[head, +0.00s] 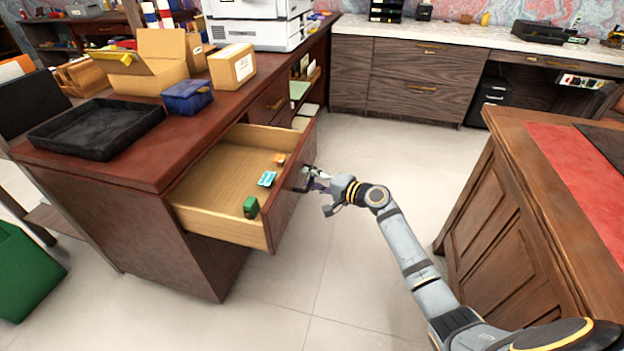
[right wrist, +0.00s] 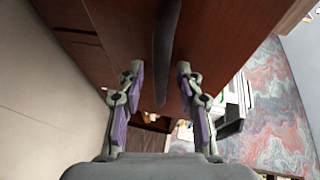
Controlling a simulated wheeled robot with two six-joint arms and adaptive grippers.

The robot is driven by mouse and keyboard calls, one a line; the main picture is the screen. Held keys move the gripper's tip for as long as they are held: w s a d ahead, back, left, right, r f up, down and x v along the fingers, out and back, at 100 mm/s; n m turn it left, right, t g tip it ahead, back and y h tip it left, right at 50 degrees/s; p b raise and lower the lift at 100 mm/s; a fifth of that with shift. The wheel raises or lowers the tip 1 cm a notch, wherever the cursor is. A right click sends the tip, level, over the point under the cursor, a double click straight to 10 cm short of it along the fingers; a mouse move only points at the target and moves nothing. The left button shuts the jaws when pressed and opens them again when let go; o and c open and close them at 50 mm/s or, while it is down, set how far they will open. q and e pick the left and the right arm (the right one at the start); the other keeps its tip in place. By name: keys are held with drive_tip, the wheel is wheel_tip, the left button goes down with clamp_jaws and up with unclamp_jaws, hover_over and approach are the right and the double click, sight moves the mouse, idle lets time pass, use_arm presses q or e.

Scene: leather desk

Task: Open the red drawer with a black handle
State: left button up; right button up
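The red-brown drawer (head: 289,207) is pulled well out of the dark red desk, and its pale wooden inside (head: 215,180) shows. Its front also fills the upper part of the right wrist view (right wrist: 120,35). The black handle (right wrist: 165,45) runs between the fingers of my right gripper (right wrist: 158,85), with a visible gap on both sides. In the head view my right gripper (head: 318,184) is at the outer face of the drawer front, by the handle. My left gripper is not in view.
A green block (head: 251,207), a teal packet (head: 267,179) and an orange item (head: 279,158) lie in the drawer. A black tray (head: 97,130) and boxes stand on the desk. A wooden desk (head: 500,225) is at right. Clear floor (head: 365,150) lies between.

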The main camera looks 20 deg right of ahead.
drive_tip(key=shift+d, duration=0.1)
drive_tip(key=v, duration=0.7)
drive_tip(key=shift+s, duration=0.15)
